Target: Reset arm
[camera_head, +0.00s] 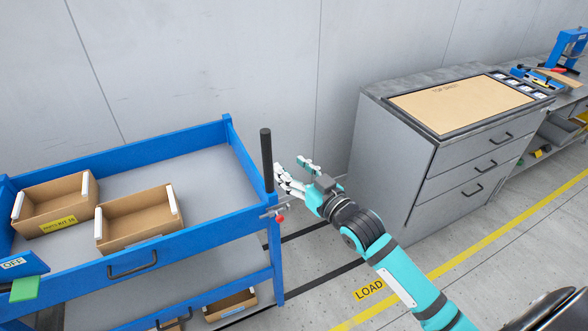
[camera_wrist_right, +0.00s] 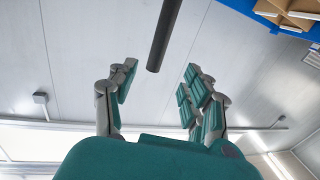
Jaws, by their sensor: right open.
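My right gripper (camera_head: 299,173) is raised beside the right end of a blue cart, near the cart's upright black post. Its fingers are open and nothing is between them. In the right wrist view the gripper (camera_wrist_right: 158,90) shows its two teal-padded fingers spread apart. The black post (camera_head: 267,160) stands at the cart's right end, just left of the fingers. In the right wrist view the black post (camera_wrist_right: 164,35) shows beyond the fingertips, between them in the picture; I cannot tell the exact gap. My left gripper does not show.
The blue cart (camera_head: 205,238) holds cardboard bins (camera_head: 140,215) on its top shelf. A red-tipped clamp (camera_head: 278,216) sits at its right corner. A grey drawer cabinet (camera_head: 400,150) stands to the right. Floor between cart and cabinet is clear, with a yellow line.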

